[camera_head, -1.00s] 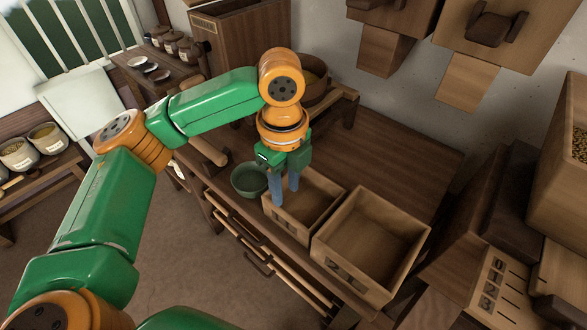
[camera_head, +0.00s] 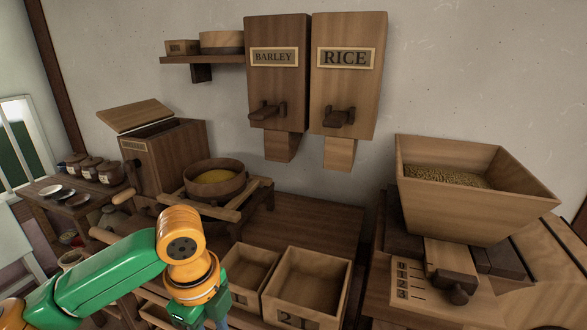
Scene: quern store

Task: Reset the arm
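My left arm, green with orange joints, comes in from the lower left. Its gripper (camera_head: 207,322) points down at the bottom edge, in front of the smaller wooden box, and its fingertips are cut off by the frame. Only the tops of the blue fingers show, so I cannot tell whether they are open or shut or hold anything. My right gripper is not in view.
The smaller open box (camera_head: 262,264) and a larger open box (camera_head: 328,270) stand on the wooden bench (camera_head: 330,215). A sieve (camera_head: 215,192) sits behind. Barley (camera_head: 277,82) and rice (camera_head: 347,88) dispensers hang above. A grain hopper (camera_head: 470,205) stands right.

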